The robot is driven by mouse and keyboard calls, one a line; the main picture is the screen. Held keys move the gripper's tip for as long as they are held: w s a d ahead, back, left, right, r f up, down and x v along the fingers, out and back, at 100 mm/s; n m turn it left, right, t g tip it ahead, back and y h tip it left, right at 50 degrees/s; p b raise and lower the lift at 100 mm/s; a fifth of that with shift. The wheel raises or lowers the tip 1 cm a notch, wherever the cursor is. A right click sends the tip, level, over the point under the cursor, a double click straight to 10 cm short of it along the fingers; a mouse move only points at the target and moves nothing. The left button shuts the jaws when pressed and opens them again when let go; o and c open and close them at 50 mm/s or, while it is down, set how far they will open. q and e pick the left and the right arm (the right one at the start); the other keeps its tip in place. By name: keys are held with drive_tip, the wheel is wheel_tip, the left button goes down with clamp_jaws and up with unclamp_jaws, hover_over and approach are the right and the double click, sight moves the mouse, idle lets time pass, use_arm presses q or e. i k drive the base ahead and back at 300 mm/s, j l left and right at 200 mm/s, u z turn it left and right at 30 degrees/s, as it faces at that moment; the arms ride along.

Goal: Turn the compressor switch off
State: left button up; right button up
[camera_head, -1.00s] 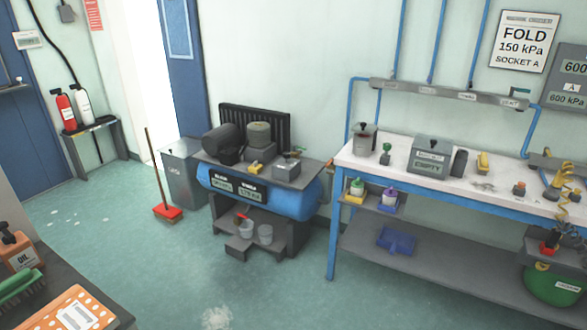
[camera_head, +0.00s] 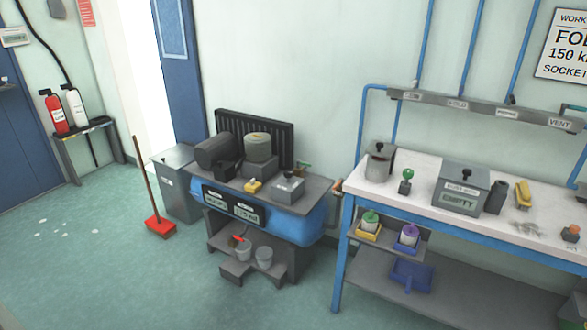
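The compressor (camera_head: 310,225) stands against the back wall left of the workbench, with a blue tank under a dark top plate. A dark motor and a grey pump head sit on the plate. A small grey box with a short lever on top (camera_head: 288,188) stands at the plate's front right; it looks like the switch, but its position is too small to read. A small yellow part (camera_head: 253,187) is left of it. Two display panels (camera_head: 231,207) are on the front, their text unclear. Neither of my grippers is in view.
A grey bin (camera_head: 178,185) and a red broom (camera_head: 160,226) stand left of the compressor. The white-topped workbench (camera_head: 415,175) is to the right.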

sight(288, 174)
drive_tip(key=i+l, duration=0.3)
drive_tip(key=i, duration=0.15)
drive_tip(key=i+l, duration=0.3)
drive_tip(key=i, duration=0.2)
drive_tip(key=i+j, duration=1.35)
drive_tip(key=j, duration=0.2)
drive_tip(key=i+j, duration=0.4)
drive_tip(key=j, duration=0.15)
